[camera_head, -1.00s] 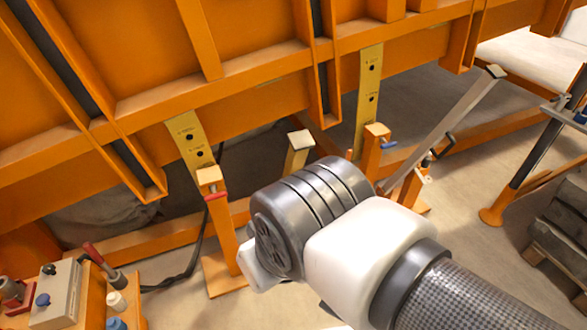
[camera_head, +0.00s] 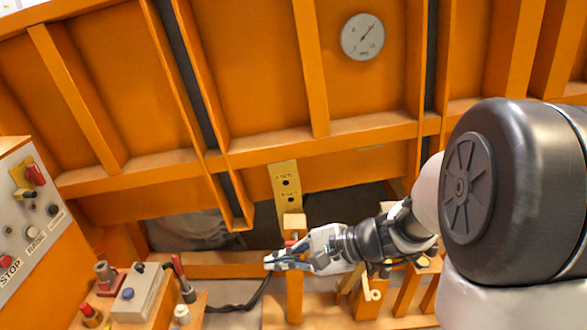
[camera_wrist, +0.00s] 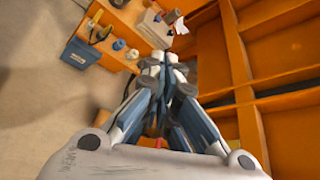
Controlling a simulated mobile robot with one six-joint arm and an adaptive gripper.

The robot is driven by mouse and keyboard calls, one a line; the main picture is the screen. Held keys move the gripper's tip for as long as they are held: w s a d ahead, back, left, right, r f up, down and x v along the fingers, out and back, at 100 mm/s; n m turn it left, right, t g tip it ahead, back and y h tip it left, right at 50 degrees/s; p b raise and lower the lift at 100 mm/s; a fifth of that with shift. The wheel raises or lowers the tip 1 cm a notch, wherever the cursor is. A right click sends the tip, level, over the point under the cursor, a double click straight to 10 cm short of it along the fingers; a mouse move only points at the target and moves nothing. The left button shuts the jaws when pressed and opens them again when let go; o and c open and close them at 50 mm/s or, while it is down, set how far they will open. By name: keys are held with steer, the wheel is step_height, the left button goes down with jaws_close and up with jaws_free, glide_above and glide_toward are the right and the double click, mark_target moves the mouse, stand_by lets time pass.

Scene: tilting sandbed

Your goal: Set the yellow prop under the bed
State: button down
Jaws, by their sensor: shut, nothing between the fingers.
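The tilted orange bed (camera_head: 255,90) fills the upper part of the head view. A yellow plate (camera_head: 285,180) with two dark holes hangs on its lower beam. Below it stands an orange-yellow prop post (camera_head: 295,285) with a pale cap (camera_head: 294,219) and a red pin (camera_head: 290,243) near its top. I cannot tell whether this post is the yellow prop. My gripper (camera_head: 274,262) is shut and empty, in front of the post just below the pin, pointing left. Contact is unclear. In the wrist view the closed fingers (camera_wrist: 165,62) point toward a control bench.
A control bench with a grey box (camera_head: 138,295) and several knobs stands at the lower left. A switch panel (camera_head: 25,205) is at the far left. A gauge (camera_head: 362,37) is on the bed. My arm hides the right side. A black cable (camera_head: 245,305) runs near the post.

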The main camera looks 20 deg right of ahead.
steer(key=w+d+f+m+t+h+p, duration=0.1)
steer(key=w+d+f+m+t, duration=0.15)
steer(key=d+m, duration=0.2)
steer(key=w+d+f+m+t+h, duration=0.1)
steer(key=w+d+f+m+t, duration=0.1)
steer(key=w+d+f+m, duration=0.3)
steer(key=w+d+f+m+t+h+p, duration=0.1)
steer(key=w+d+m+t+h, duration=0.1)
steer(key=d, duration=0.5)
steer(key=s+d+f+m+h, duration=0.3)
steer(key=d+f+m+h, duration=0.1)
steer(key=d+f, duration=0.4)
steer(key=s+d+f+m+h, duration=0.3)
steer(key=d+f+m+h, duration=0.2)
steer(key=d, duration=0.6)
step_height(320, 180, down, 3)
steer(key=shift+s+f+m+p, duration=0.2)
steer(key=shift+m+p, duration=0.25)
steer(key=shift+m, duration=0.8)
